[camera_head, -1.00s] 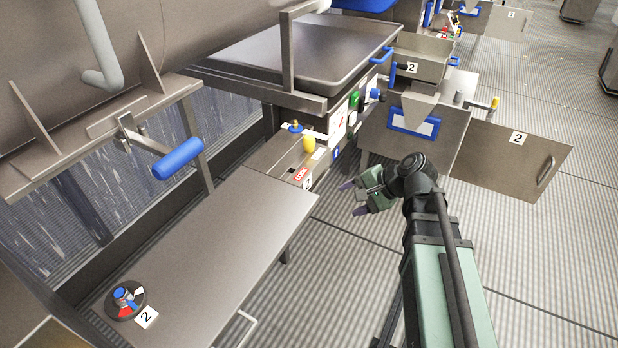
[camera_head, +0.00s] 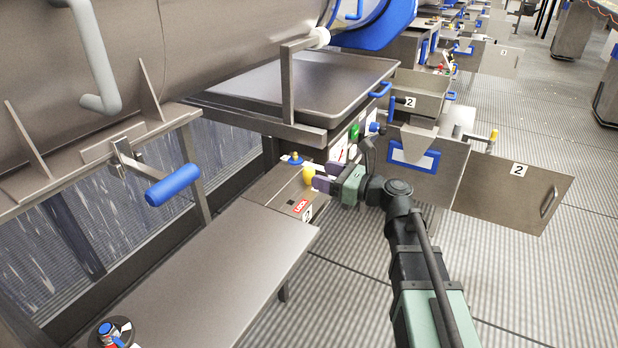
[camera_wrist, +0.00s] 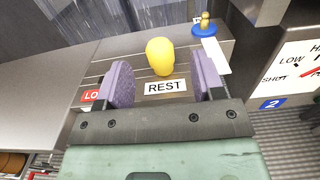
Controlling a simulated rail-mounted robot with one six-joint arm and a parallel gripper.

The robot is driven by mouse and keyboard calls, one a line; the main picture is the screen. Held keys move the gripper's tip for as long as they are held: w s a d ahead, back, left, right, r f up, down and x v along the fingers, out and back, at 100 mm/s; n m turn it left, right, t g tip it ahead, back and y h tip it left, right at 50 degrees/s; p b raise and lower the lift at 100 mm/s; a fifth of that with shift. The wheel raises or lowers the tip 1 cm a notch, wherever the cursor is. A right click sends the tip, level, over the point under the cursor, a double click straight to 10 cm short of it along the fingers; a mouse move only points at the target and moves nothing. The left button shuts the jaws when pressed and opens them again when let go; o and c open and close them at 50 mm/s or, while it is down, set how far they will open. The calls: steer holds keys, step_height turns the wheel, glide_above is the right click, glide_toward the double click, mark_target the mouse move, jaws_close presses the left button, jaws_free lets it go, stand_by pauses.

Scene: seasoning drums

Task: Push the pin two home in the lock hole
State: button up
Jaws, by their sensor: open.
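A yellow knob (camera_head: 308,175), which looks like the head of the pin, stands on the steel box beside the bench. In the wrist view the yellow knob (camera_wrist: 160,57) is upright behind a REST label (camera_wrist: 165,86). A red LOCK label (camera_head: 301,206) is at the box's near end; in the wrist view it (camera_wrist: 91,96) is partly hidden by the left finger. The lock hole cannot be made out clearly. My gripper (camera_head: 320,176) is open, its purple fingers close to the knob. In the wrist view my gripper (camera_wrist: 163,74) has the knob between its finger lines, with no visible contact.
A blue-based brass peg (camera_head: 292,159) stands behind the knob. A control panel (camera_head: 340,148) and a steel tray (camera_head: 300,85) lie beyond.

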mark_target(309, 168)
steer(key=x, duration=0.5)
steer(key=shift+a, duration=0.1)
steer(key=c, duration=1)
